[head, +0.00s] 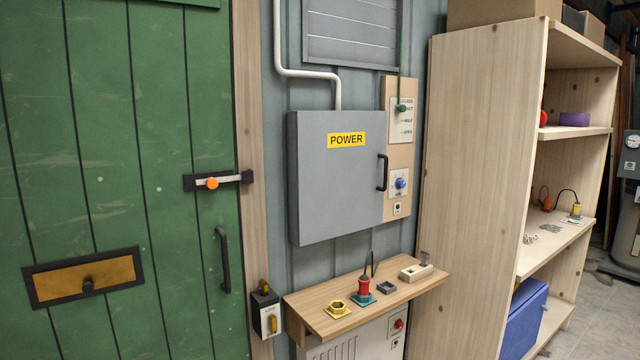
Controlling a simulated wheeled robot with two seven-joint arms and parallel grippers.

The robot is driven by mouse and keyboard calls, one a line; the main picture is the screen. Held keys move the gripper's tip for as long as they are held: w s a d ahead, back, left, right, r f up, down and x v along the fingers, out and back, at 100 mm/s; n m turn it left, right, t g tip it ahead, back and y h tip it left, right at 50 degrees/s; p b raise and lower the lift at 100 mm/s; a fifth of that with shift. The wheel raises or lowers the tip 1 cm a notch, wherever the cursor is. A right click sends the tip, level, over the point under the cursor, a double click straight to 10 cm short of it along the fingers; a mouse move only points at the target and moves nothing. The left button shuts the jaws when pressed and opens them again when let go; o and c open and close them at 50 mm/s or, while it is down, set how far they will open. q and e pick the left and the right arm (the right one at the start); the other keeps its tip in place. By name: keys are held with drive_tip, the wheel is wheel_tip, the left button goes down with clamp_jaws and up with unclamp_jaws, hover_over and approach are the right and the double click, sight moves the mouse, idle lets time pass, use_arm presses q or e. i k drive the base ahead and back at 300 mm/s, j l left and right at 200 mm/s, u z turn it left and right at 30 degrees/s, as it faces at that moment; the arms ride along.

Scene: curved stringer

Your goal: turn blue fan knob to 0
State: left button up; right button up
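The blue fan knob (400,183) sits on a small white dial plate on the wooden panel (391,208), just right of the grey POWER box. The dial's marks are too small to read, so I cannot tell its setting. Neither of my grippers shows in the head view, and nothing is touching the knob.
The grey POWER box (325,200) with its black handle stands out left of the knob. A green switch (401,108) is above. A wooden shelf (330,321) with small parts juts out below. The tall shelving unit (470,150) stands close on the right.

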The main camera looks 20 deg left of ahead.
sight(399, 183)
drive_tip(key=u, duration=0.3)
drive_tip(key=i+l+u, duration=0.15)
drive_tip(key=u, duration=0.3)
drive_tip(key=i+l+u, duration=0.2)
drive_tip(key=u, duration=0.3)
drive_tip(key=i+l, duration=0.05)
